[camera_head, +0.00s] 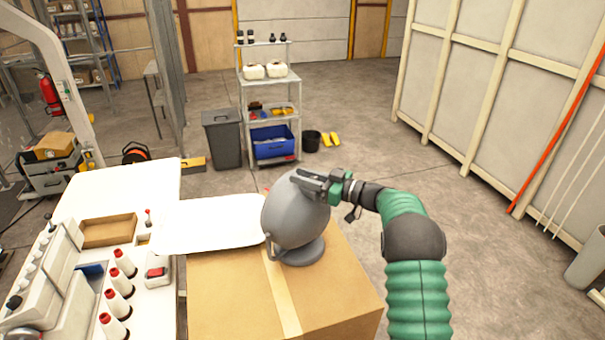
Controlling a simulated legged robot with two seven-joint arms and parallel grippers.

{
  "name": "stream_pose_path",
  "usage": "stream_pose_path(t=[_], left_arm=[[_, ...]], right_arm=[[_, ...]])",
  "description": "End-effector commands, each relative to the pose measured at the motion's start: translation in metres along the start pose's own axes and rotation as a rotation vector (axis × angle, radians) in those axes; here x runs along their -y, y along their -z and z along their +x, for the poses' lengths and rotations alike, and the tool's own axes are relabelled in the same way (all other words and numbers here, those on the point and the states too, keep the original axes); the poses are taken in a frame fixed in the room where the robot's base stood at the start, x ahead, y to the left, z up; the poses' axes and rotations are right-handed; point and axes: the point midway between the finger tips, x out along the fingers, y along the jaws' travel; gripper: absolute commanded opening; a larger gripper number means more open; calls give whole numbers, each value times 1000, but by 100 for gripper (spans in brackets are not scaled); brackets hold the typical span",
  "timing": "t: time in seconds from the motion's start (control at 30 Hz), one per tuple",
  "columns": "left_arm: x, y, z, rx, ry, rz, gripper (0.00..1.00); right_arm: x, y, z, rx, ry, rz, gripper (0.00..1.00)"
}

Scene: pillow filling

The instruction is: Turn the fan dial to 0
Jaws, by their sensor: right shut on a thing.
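A grey round fan (288,221) stands on its base on a cardboard box, with its back toward me. My right gripper (303,178) comes in from the right and is at the top of the fan's rear housing. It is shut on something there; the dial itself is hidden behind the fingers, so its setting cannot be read. My left gripper is out of view.
The cardboard box (225,295) is under the fan. A white table (150,197) with several thread cones (117,303), a tray (108,231) and a sewing machine (45,270) is at left. A shelf cart (270,105) and grey bin (222,138) stand behind.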

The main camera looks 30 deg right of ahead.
Motion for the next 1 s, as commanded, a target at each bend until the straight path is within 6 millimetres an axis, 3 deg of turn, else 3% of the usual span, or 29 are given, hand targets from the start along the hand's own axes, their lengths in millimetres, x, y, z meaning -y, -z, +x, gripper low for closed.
stream_pose_path(t=[0.47, 0.5, 0.63, 1.0], left_arm=[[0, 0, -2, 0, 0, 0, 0], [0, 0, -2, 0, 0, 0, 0], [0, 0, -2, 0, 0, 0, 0], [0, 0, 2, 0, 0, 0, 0]], right_arm=[[-2, 4, -1, -6, 8, -6, 0], [-2, 5, -1, -6, 8, -6, 29], [-2, 3, -1, -5, 9, -5, 46], [-1, 0, -4, -2, 10, -3, 47]])
